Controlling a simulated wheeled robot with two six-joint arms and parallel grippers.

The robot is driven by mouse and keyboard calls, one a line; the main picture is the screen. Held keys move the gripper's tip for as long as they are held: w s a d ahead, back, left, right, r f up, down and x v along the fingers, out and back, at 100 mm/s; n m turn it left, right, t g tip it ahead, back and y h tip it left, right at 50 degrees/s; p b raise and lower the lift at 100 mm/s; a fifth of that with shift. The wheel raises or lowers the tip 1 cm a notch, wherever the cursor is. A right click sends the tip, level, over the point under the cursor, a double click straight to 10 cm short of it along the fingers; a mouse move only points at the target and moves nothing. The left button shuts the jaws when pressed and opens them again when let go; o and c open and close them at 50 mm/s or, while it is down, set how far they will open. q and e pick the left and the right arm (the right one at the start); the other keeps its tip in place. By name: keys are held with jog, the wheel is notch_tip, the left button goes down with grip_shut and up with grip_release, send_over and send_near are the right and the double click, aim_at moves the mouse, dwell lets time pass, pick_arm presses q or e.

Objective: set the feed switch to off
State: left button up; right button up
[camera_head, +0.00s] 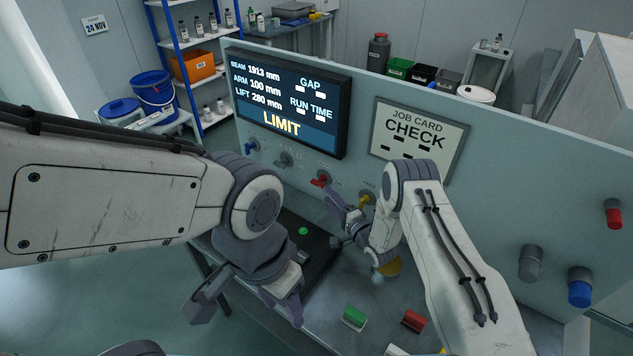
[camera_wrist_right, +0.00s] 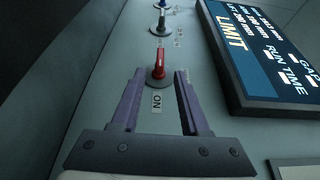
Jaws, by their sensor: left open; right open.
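My right gripper (camera_head: 333,216) is open and empty close to the panel. My left gripper (camera_head: 247,312) is open and empty, low at left.
The display (camera_head: 290,95) reads LIMIT. A job card (camera_head: 418,137) hangs right of it. Red, grey and blue knobs (camera_head: 579,287) stand at the panel's right.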

aim_at(321, 187)
jog(key=p+x, duration=0.1)
jog(key=x, duration=0.7)
jog(key=shift+c, duration=0.3)
grip_shut()
